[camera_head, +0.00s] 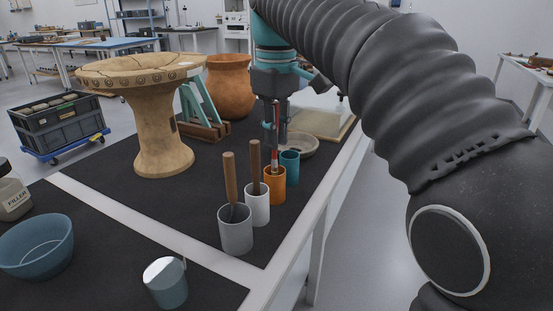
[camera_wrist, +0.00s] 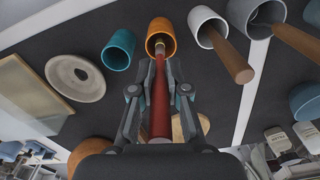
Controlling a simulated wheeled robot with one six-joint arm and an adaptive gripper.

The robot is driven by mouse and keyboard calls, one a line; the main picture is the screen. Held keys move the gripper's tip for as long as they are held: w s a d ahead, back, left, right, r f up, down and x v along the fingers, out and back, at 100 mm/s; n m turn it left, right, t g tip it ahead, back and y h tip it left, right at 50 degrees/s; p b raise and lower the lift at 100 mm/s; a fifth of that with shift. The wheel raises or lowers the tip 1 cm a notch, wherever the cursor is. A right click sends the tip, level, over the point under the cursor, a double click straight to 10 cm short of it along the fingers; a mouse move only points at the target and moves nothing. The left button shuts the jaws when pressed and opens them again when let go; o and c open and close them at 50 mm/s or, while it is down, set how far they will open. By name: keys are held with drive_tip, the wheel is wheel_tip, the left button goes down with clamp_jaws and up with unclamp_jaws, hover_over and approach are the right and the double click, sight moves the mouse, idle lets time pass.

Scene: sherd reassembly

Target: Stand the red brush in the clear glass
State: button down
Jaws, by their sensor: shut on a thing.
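The red brush (camera_head: 276,116) is upright in my gripper (camera_head: 274,146), its red handle running up between the fingers. In the wrist view my gripper (camera_wrist: 159,72) is shut on the brush (camera_wrist: 160,105). The brush's lower end is at the mouth of the orange cup (camera_head: 274,190), which also shows in the wrist view (camera_wrist: 161,28). I cannot tell whether the brush touches the inside of this cup. I cannot make out a see-through glass among the cups in either view.
A teal cup (camera_head: 290,168) stands behind the orange one. A white cup (camera_head: 257,208) and a grey cup (camera_head: 235,236) hold wooden-handled tools. A shallow dish (camera_head: 300,149) lies behind. A blue bowl (camera_head: 36,247) and a blue-grey vessel (camera_head: 170,294) stand in front.

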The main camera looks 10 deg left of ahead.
sight(275, 154)
drive_tip(key=shift+f+b, duration=0.45)
drive_tip(key=shift+f, duration=1.55)
drive_tip(key=shift+f, duration=0.1)
drive_tip(key=shift+f, duration=0.1)
drive_tip(key=c, duration=1.2)
unclamp_jaws()
drive_tip(key=shift+o, duration=0.2)
wheel_tip(275, 154, up, 12)
drive_tip(key=p, duration=0.3)
drive_tip(key=shift+s+r+p, duration=0.1)
drive_tip(key=shift+r+p, duration=0.1)
drive_tip(key=shift+p, duration=0.1)
